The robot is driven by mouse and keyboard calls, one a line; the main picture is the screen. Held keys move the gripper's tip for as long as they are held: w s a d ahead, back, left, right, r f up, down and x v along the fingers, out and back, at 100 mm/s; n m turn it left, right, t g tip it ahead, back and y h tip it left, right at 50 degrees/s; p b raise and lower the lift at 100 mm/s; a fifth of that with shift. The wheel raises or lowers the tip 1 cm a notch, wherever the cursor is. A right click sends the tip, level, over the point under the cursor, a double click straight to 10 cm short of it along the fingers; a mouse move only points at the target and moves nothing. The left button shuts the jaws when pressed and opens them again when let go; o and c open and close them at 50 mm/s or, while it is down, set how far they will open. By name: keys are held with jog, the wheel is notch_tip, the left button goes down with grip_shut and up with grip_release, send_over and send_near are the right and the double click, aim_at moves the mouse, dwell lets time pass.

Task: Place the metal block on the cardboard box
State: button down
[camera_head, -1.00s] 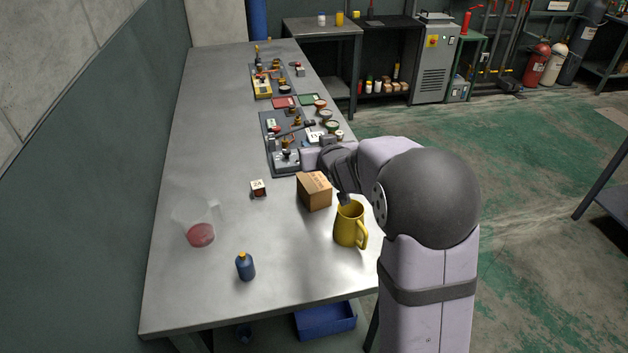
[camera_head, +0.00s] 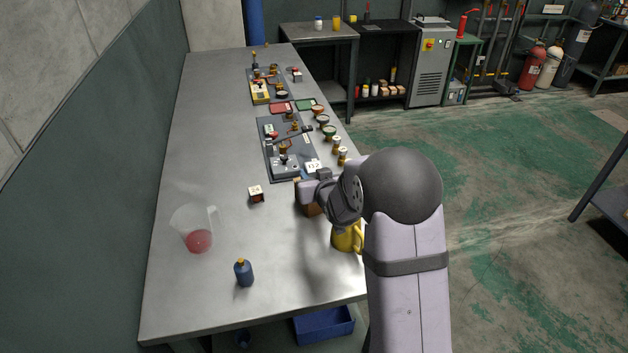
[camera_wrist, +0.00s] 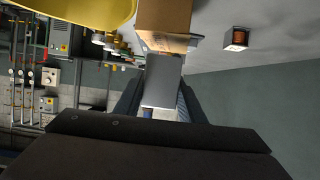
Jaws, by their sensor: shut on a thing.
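The metal block (camera_wrist: 160,80) is a plain grey piece. My gripper (camera_wrist: 158,108) is shut on it, with a dark finger on each side. The cardboard box (camera_wrist: 165,17) shows just beyond the block in the wrist view; I cannot tell the gap or height between them. In the head view the cardboard box (camera_head: 308,208) stands near the table's right edge, mostly covered by my arm. The block and the fingertips cannot be made out in the head view.
A yellow jug (camera_head: 346,238) stands close to the box, partly behind my arm. A small numbered cube (camera_head: 256,194), a clear beaker with red liquid (camera_head: 198,240) and a blue bottle (camera_head: 244,273) stand to the left. A tool panel (camera_head: 275,145) lies behind.

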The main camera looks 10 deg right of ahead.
jog(key=shift+w+f, duration=0.15)
jog(key=shift+f, duration=0.85)
jog(key=shift+f, duration=0.15)
jog(key=c, duration=1.2)
grip_release()
jog(key=shift+f, duration=0.2)
jog(key=shift+o, duration=0.2)
jog(key=shift+s+r, duration=0.2)
jog(key=b+v, duration=0.1)
jog(key=v, duration=1.1)
jog(key=shift+b, duration=0.4)
